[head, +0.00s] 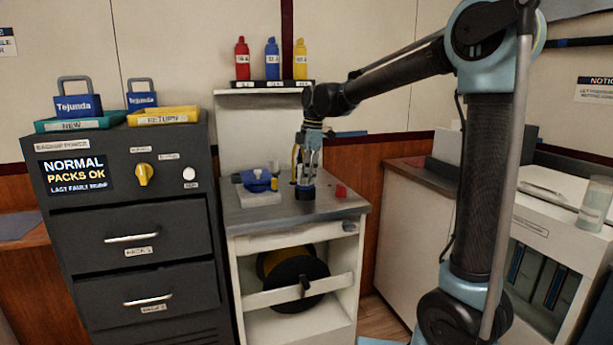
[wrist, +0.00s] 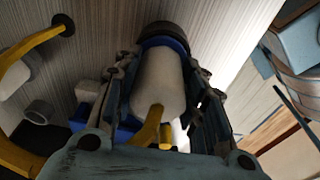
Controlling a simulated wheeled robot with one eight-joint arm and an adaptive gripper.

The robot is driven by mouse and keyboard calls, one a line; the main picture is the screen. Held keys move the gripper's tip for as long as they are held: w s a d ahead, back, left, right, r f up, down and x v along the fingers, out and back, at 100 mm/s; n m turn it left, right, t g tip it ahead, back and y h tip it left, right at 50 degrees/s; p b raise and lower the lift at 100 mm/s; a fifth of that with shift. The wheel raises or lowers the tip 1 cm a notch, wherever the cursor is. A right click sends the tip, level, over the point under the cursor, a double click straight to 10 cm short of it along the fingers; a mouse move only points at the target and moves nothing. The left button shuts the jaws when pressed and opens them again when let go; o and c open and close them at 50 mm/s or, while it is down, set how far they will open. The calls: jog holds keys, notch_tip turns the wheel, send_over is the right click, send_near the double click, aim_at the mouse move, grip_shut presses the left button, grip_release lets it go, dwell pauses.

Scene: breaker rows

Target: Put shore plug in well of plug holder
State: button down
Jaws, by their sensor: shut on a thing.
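My gripper (head: 307,172) points down over the grey counter and is shut on the shore plug (head: 305,191). In the wrist view the plug (wrist: 158,82) is a pale cylinder with a blue ring, a dark far end and a yellow cable at its near end, between my two fingers (wrist: 168,68). The plug looks upright, with its dark end at or just above the counter; I cannot tell if it touches. Left of it stands a pale block (head: 260,198) with a blue piece (head: 257,180) on it. I cannot make out the holder's well.
A small red piece (head: 341,190) lies right of my gripper on the counter (head: 240,219). A shelf (head: 262,91) with red, blue and yellow bottles hangs behind. A dark drawer cabinet (head: 95,225) stands left. A cable reel (head: 291,276) sits below the counter.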

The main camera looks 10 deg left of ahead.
jog(key=shift+f, duration=0.15)
jog(key=c, duration=1)
grip_release()
jog(key=shift+r, duration=0.2)
jog(key=r, duration=0.4)
jog(key=d+r, duration=0.1)
jog(key=r, duration=0.3)
jog(key=w+r, duration=0.1)
jog(key=r, duration=0.2)
jog(key=shift+d+r, duration=0.3)
jog(key=shift+r, duration=0.1)
jog(key=s+d+f+m+t, duration=0.1)
jog(key=s+d+f+m, duration=0.25)
jog(key=d, duration=0.45)
jog(key=s+d+f+m, duration=0.2)
jog(key=d+f+m, duration=0.15)
jog(key=d, duration=0.45)
jog(key=s+d+f+m+t, duration=0.1)
jog(key=s+d+f+m, duration=0.1)
jog(key=d+m, duration=0.35)
jog(key=s+d+f+m, duration=0.5)
jog(key=s+d+f, duration=0.3)
jog(key=d+f, duration=0.1)
jog(key=s+d+f+m+t+h, duration=0.1)
jog(key=s+d+f+m, duration=0.5)
jog(key=f, duration=0.6)
jog(key=s+d, duration=0.2)
jog(key=shift+s+d+f+h, duration=0.15)
jog(key=shift+s+d+h, duration=0.15)
jog(key=shift+s+d, duration=0.1)
